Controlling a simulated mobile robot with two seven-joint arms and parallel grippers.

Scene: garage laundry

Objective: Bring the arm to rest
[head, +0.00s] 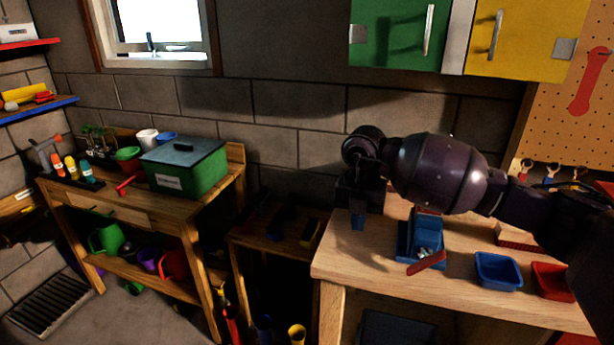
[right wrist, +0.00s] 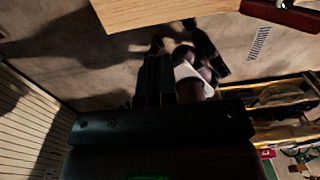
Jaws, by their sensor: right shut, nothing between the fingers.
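My right arm reaches in from the right in the head view, above the wooden workbench (head: 340,262). My right gripper (head: 359,208) hangs down past the bench's back left corner and is shut with nothing in it. Its dark fingers (right wrist: 170,78) also show in the right wrist view, with the floor and a wooden edge beyond them. My left arm and gripper are not in view.
On the bench are a blue tray (head: 408,245), a red-handled tool (head: 427,263), a blue bin (head: 498,271) and a red bin (head: 553,281). A green box (head: 185,168) stands on the left table. Green (head: 392,35) and yellow (head: 517,40) cabinets hang above.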

